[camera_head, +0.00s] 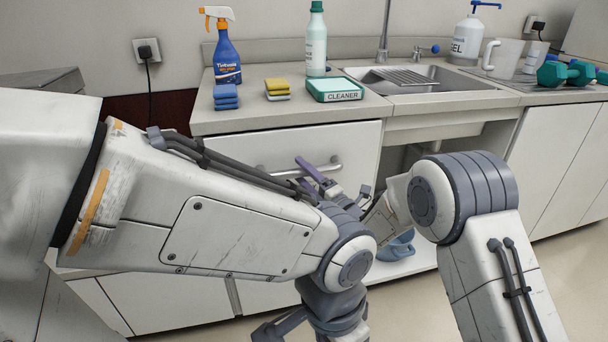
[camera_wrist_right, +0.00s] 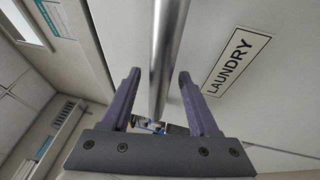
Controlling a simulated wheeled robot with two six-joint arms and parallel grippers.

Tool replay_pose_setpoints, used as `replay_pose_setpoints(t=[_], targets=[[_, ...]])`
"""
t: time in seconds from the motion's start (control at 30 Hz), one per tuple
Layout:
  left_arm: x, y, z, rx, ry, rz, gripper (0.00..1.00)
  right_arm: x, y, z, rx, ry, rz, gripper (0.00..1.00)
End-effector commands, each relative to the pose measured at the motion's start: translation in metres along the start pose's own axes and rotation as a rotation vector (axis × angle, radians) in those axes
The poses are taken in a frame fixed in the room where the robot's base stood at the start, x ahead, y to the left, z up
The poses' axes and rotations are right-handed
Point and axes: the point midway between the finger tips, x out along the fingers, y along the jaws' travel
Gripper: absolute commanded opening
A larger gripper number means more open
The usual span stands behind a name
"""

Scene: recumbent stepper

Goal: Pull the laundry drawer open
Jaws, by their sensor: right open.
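The laundry drawer (camera_head: 225,150) is the wide pale front under the counter, left of the sink; it looks closed. Its metal bar handle (camera_head: 334,164) runs across the front. My right gripper (camera_head: 310,168), with purple fingers, is at the handle. In the right wrist view the open fingers (camera_wrist_right: 158,78) stand on either side of the bar (camera_wrist_right: 168,45), with gaps showing on both sides. The LAUNDRY label (camera_wrist_right: 236,62) is on the front, right of the bar. My left arm crosses in front of the drawer and hides part of it; its fingers do not show clearly.
A spray bottle (camera_head: 226,55), sponges (camera_head: 277,88), a cleaner box (camera_head: 335,90) and a green-capped bottle (camera_head: 316,45) stand on the counter above. The sink (camera_head: 425,80) is to the right. A blue item (camera_head: 396,248) lies in the open space below it.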

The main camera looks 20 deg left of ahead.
Motion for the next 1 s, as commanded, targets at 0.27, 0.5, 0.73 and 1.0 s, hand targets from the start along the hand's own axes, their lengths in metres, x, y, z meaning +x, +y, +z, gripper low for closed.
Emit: replay_pose_setpoints(t=[0.27,0.5,0.73,1.0], targets=[[0.0004,0.0,0.0,0.0,0.0,0.0,0.5,0.0053,-0.0003,-0.0008,0.002,0.0,-0.001,0.61],[0.0004,0.0,0.0,0.0,0.0,0.0,0.5,0.005,-0.0002,-0.0006,0.002,0.0,-0.001,0.0],[0.0004,0.0,0.0,0.0,0.0,0.0,0.5,0.0046,-0.0004,-0.0004,0.001,0.0,-0.002,0.0],[0.0005,0.0,0.0,0.0,0.0,0.0,0.5,0.0043,-0.0007,-0.0001,0.001,-0.001,-0.002,0.0]])
